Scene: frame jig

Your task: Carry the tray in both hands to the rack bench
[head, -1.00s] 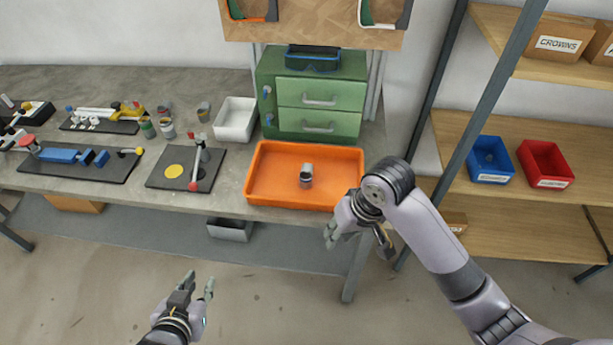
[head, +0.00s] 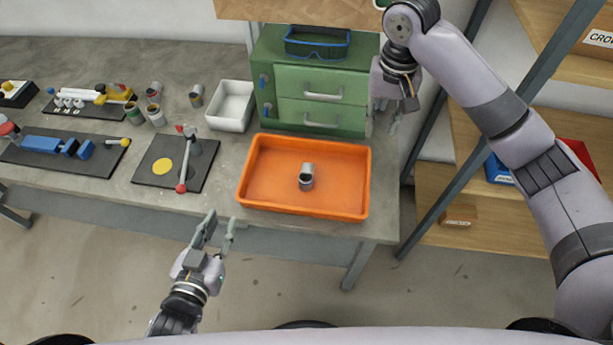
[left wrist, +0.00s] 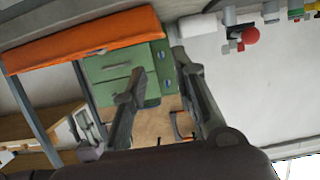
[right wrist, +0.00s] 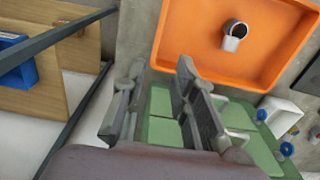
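The orange tray (head: 262,190) sits flat on the grey workbench, near its right end. A small grey metal cup (head: 306,178) stands inside it; both also show in the right wrist view, tray (right wrist: 195,35) and cup (right wrist: 234,35). My left gripper (head: 218,222) is open and empty in front of the tray's near left corner, apart from it. The left wrist view shows the tray edge-on (left wrist: 85,40). My right gripper (head: 394,112) is open and empty beyond the tray's far right corner, beside the green cabinet. I cannot tell which surface is the rack bench.
A green drawer cabinet (head: 320,82) with goggles on top stands close behind the tray. A white bin (head: 231,107) and a black board with a yellow disc (head: 163,166) lie left. A shelf rack (head: 440,205) stands right, past a grey post. Floor in front is clear.

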